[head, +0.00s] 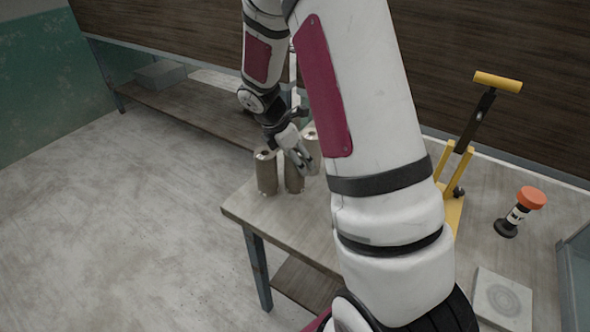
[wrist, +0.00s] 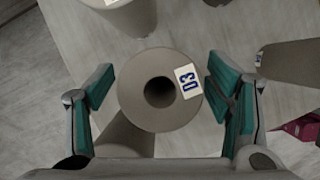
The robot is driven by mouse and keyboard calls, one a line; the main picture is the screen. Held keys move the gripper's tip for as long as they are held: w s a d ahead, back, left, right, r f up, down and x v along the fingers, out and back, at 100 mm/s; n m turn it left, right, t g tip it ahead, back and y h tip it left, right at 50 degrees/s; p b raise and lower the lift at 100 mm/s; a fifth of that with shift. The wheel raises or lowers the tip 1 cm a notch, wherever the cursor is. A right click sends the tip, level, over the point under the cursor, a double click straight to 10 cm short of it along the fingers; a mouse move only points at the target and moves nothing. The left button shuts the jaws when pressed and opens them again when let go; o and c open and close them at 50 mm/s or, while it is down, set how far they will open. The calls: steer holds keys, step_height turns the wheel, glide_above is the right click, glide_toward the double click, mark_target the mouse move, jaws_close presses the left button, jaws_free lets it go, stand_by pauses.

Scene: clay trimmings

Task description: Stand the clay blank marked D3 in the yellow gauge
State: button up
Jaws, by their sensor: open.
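The clay blank marked D3 (wrist: 134,104) stands upright in the wrist view, a grey-brown cylinder seen from above, with a dark central hole and a white label on its top rim. My gripper (wrist: 160,88) is open, its teal-padded fingers on either side of the blank with a gap at each side. In the head view my gripper (head: 299,156) is among several blanks, including a left one (head: 266,174) and a back one (head: 311,147), at the table's left end. I cannot clearly make out a yellow gauge; my arm hides the table's middle.
Other blanks stand close by in the wrist view, one above (wrist: 125,16) and one at right (wrist: 290,64). A yellow-handled lever device (head: 483,105) stands at the back of the table (head: 270,213). An orange-topped black object (head: 516,214) and a pale plate (head: 500,300) are at right.

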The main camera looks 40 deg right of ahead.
steer(key=shift+x, duration=1.4)
steer(key=shift+r, duration=0.1)
jaws_close()
